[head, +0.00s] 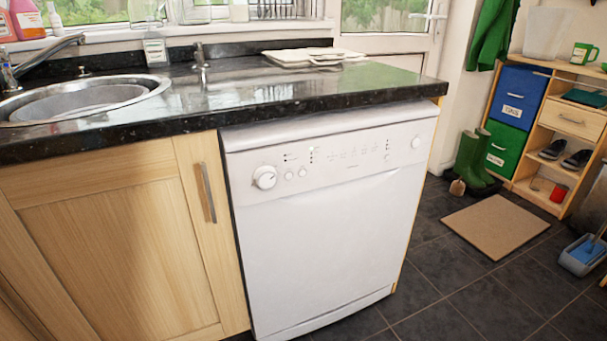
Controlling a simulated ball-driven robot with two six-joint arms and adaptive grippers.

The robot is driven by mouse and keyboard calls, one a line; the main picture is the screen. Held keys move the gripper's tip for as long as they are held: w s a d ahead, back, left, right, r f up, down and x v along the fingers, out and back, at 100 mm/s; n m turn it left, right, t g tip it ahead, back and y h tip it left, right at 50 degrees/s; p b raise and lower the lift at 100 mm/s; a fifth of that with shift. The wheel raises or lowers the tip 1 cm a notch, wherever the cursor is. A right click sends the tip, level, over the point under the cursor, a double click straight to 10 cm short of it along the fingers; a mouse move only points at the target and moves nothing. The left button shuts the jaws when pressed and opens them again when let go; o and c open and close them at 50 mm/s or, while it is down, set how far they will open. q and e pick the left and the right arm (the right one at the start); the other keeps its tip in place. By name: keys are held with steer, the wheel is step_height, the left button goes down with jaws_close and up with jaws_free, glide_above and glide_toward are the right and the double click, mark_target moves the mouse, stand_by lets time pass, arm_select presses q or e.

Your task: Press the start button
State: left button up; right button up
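A white dishwasher (325,235) stands under the dark granite worktop, its door shut. Its control panel (340,157) runs along the top front. At the panel's left are a round dial (265,177) and two small round buttons (296,174) beside it. Another round button (416,142) sits alone at the panel's right end. The printed marks are too small to read, so I cannot tell which button is start. Neither of my grippers is in view.
The granite worktop (350,79) overhangs the dishwasher, with a round steel sink (85,99) at the left. A wooden cupboard (120,235) with a bar handle (206,193) adjoins the dishwasher. A mat (497,227) and green boots (472,163) are on the floor at right.

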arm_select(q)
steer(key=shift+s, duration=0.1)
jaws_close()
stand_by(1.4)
